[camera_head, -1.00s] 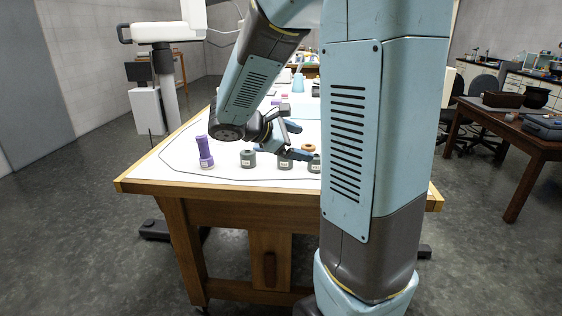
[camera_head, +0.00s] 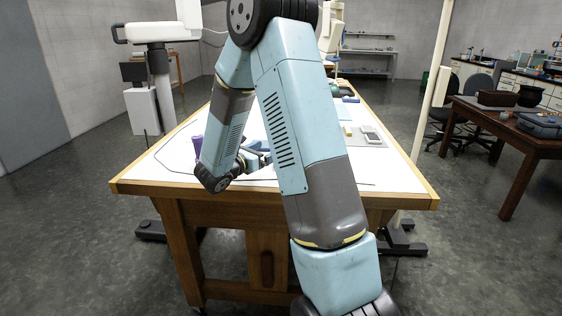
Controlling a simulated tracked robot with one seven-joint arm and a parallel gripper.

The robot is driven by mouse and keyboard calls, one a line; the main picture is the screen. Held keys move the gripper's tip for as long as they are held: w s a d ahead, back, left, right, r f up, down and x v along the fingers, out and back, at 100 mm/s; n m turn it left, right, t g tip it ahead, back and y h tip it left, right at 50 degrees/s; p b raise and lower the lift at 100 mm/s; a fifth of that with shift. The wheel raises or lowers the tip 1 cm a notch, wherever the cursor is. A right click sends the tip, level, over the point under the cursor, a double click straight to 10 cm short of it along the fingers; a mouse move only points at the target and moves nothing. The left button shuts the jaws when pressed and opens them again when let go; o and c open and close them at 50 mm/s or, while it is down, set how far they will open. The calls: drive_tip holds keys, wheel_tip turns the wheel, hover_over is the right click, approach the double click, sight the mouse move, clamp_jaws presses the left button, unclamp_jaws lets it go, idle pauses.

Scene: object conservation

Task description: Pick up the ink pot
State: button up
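No ink pot shows clearly now; the table spot where small dark labelled pots stood in the earlier view is covered by my arm. My gripper (camera_head: 262,157) is low over the white top of the wooden table (camera_head: 390,188), near its front. Only small blue and dark parts of it show between my arm links. Its fingertips, and whether they are open or hold anything, cannot be made out.
A purple object (camera_head: 197,145) peeks out left of my arm. A grey device (camera_head: 372,137) and a small tan block (camera_head: 347,131) lie on the table's right. The table's front right corner is clear. A brown side table (camera_head: 515,138) stands at the right.

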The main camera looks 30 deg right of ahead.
wheel_tip(320, 180, down, 4)
drive_tip(key=shift+f, duration=0.1)
drive_tip(key=shift+d+f, duration=0.2)
drive_tip(key=shift+f, duration=0.05)
drive_tip(key=shift+x, duration=3.6)
drive_tip(key=shift+c, duration=0.2)
drive_tip(key=c, duration=1.1)
